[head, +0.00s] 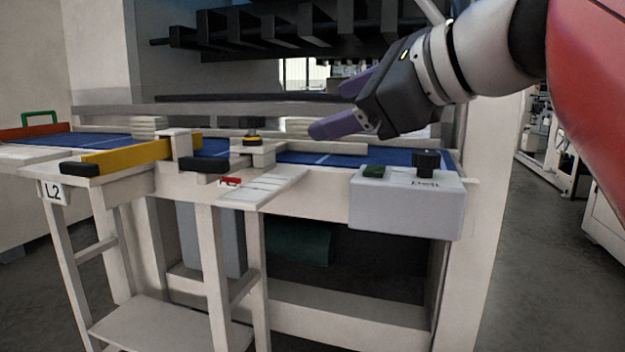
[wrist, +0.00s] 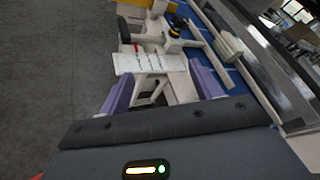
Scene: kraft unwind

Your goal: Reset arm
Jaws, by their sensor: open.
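My gripper (head: 338,104) is at the upper right in the head view, held above the blue table surface of the machine. Its two purple fingers are spread apart, with nothing between them. In the wrist view my gripper (wrist: 160,90) also shows open, with the white scale plate (wrist: 150,62) and part of the frame seen beyond and between the fingers. My arm reaches in from the right in the head view, apart from the machine.
A yellow bar (head: 128,156) lies at the left. A dark toothed structure (head: 300,25) hangs above. Grey floor is open at the lower right.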

